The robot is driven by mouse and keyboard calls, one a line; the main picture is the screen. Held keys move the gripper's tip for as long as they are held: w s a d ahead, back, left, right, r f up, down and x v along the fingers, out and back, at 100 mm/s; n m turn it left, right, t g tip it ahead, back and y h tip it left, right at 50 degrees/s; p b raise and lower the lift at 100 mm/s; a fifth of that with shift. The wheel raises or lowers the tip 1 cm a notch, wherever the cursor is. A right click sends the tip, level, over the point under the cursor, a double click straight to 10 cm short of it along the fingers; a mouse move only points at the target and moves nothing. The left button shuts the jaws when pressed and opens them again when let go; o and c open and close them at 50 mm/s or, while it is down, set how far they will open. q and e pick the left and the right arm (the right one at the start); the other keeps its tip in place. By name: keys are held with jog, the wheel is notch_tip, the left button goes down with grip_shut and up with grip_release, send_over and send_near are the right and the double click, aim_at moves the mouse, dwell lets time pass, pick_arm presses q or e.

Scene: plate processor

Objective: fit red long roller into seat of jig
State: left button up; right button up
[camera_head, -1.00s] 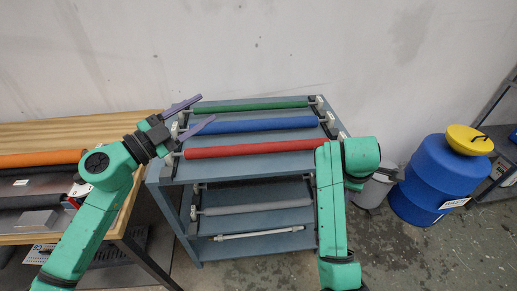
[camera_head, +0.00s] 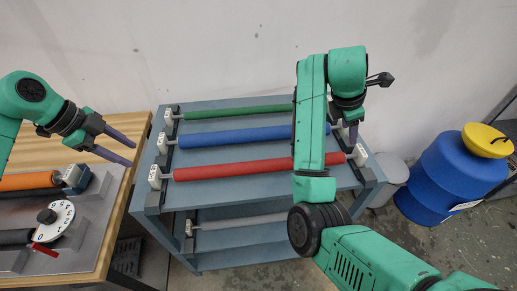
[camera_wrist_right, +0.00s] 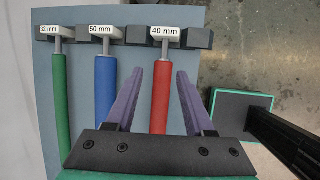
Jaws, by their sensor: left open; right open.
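The red long roller (camera_head: 230,170) lies on the top shelf of the blue-grey cart (camera_head: 215,113), its ends in holders. In the right wrist view the red roller (camera_wrist_right: 160,100) ends at a holder labelled "40 mm" (camera_wrist_right: 165,32). My right gripper (camera_wrist_right: 160,72) is open, one finger on each side of the roller in that view; contact cannot be told. My right arm hides part of the rollers in the head view. My left gripper (camera_head: 133,153) is open and empty near the wooden table's right edge. I cannot pick out the jig's seat for certain.
Blue (camera_head: 225,137) and green (camera_head: 235,112) rollers lie parallel behind the red one. The wooden table (camera_head: 125,130) at left carries an orange roller (camera_head: 25,181) and a numbered dial (camera_head: 55,221). A blue barrel (camera_head: 445,175) stands at right.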

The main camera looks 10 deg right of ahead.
aim_at(165, 175)
pick_arm(q)
jog(key=x, duration=0.2)
jog(key=s+x, duration=0.1)
jog(key=x, duration=0.1)
jog(key=shift+d+f, duration=0.25)
pick_arm(e)
jog(key=x, duration=0.2)
jog(key=s+x, duration=0.1)
jog(key=x, duration=0.1)
jog(key=shift+d+f, duration=0.2)
jog(key=shift+f, duration=0.05)
pick_arm(q)
jog(key=x, duration=0.9)
pick_arm(e)
jog(key=x, duration=0.9)
jog(key=shift+d, duration=0.1)
pick_arm(q)
jog(key=shift+s, duration=0.1)
pick_arm(e)
jog(key=shift+s, duration=0.1)
pick_arm(q)
grip_shut()
pick_arm(e)
grip_shut()
pick_arm(q)
jog(key=shift+r, duration=0.15)
pick_arm(e)
jog(key=shift+r, duration=0.1)
